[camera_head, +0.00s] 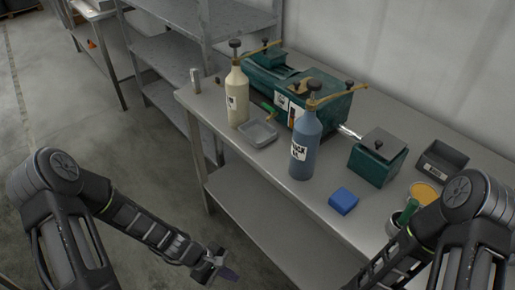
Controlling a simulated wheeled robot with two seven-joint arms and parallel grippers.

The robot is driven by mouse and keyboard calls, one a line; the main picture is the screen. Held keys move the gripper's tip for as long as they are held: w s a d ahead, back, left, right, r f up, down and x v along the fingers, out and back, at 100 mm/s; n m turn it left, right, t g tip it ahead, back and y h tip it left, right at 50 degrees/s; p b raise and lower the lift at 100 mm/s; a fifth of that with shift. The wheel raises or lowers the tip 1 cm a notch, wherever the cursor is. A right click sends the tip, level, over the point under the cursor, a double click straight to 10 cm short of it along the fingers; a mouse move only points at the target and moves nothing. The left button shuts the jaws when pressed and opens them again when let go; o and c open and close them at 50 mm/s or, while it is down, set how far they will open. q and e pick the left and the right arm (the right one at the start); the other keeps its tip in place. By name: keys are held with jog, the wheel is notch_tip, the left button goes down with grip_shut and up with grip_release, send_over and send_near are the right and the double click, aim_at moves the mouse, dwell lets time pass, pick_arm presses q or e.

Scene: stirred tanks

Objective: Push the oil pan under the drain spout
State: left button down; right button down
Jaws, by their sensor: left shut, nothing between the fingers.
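The oil pan (258,133) is a small, shallow grey tray on the steel bench, between the cream bottle and the blue bottle. Just behind it, a short spout with a green handle (269,109) sticks out from the green machine (295,95); it looks like the drain spout. The pan lies in front of it, and I cannot tell whether any of it is under the outlet. My left gripper (222,272) is shut and empty, low in front of the bench and well apart from the pan. My right arm comes in at the right; its gripper is out of the picture.
The cream bottle (237,98) stands left of the pan, the blue bottle (305,145) right of it. A blue block (343,201), a green box (377,160) and a dark bin (441,161) are farther right. The bench's front edge (228,156) is close to the pan.

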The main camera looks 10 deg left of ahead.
aim_at(247, 137)
pick_arm(q)
jog(key=w+a+r+n+t+h+b, duration=0.1)
jog(key=w+a+r+n+t+h, duration=0.1)
jog(key=w+a+r+n+t, duration=0.2)
jog(key=w+a+r+n+t+h+b, duration=0.1)
jog(key=w+a+r+n+t, duration=0.3)
jog(key=w+r, duration=0.6)
jog(key=w+a+r+n+t+h+b, duration=0.1)
jog(key=w+a+r+n+t+h, duration=0.1)
jog(key=w+a+r+n+t, duration=0.2)
jog(key=w+r+n, duration=0.3)
jog(key=r, duration=0.3)
jog(key=shift+w+r+t+h, duration=0.15)
jog(key=shift+w+t+h, duration=0.15)
jog(key=shift+w, duration=0.05)
jog(key=p+x, duration=0.1)
jog(key=x, duration=1.3)
jog(key=shift+p, duration=0.35)
